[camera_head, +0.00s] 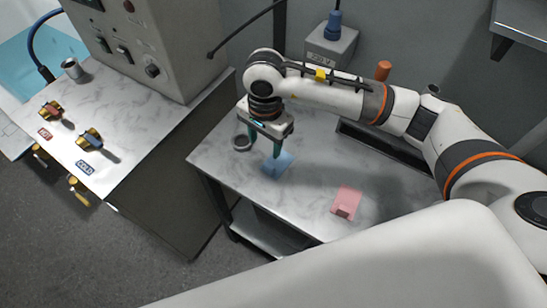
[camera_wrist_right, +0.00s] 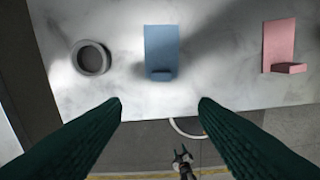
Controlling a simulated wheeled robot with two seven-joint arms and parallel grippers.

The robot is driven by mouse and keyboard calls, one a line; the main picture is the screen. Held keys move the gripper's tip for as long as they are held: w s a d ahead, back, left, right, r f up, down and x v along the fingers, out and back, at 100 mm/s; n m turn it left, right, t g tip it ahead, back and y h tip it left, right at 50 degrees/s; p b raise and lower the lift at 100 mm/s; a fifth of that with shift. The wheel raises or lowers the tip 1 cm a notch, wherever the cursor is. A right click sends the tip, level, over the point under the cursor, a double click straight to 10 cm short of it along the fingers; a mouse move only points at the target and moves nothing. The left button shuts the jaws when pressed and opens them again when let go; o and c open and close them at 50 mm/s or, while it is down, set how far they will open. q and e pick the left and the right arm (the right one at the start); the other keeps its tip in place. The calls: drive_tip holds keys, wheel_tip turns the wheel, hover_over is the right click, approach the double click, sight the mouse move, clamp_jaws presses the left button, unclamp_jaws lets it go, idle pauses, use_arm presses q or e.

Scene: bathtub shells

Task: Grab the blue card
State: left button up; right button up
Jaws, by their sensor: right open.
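The blue card (camera_head: 279,164) lies on the marble-topped table, near its left part. In the right wrist view the blue card (camera_wrist_right: 161,48) shows between and beyond my fingertips, with a small raised block at its near edge. My right gripper (camera_head: 264,148) hangs fingers-down above the card in the head view. Its two green fingers are apart and empty, and they also show in the right wrist view (camera_wrist_right: 160,104). No contact with the card shows.
A pink card (camera_head: 347,202) lies to the right on the same table (camera_head: 300,205). A grey ring (camera_head: 242,143) lies left of the blue card. A counter (camera_head: 130,140) with brass valves and a control box (camera_head: 150,45) stands at the left.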

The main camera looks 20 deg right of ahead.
drive_tip(key=p, duration=0.3)
hover_over(268, 166)
drive_tip(key=f, duration=0.6)
drive_tip(key=shift+s+f, duration=0.2)
drive_tip(key=shift+a+f, duration=0.1)
drive_tip(key=shift+f, duration=0.15)
wheel_tip(268, 166, down, 4)
drive_tip(key=shift+r+p, duration=0.15)
drive_tip(key=shift+p, duration=0.85)
drive_tip(key=shift+w+f, duration=0.1)
drive_tip(key=shift+f, duration=0.45)
drive_tip(key=c, duration=1)
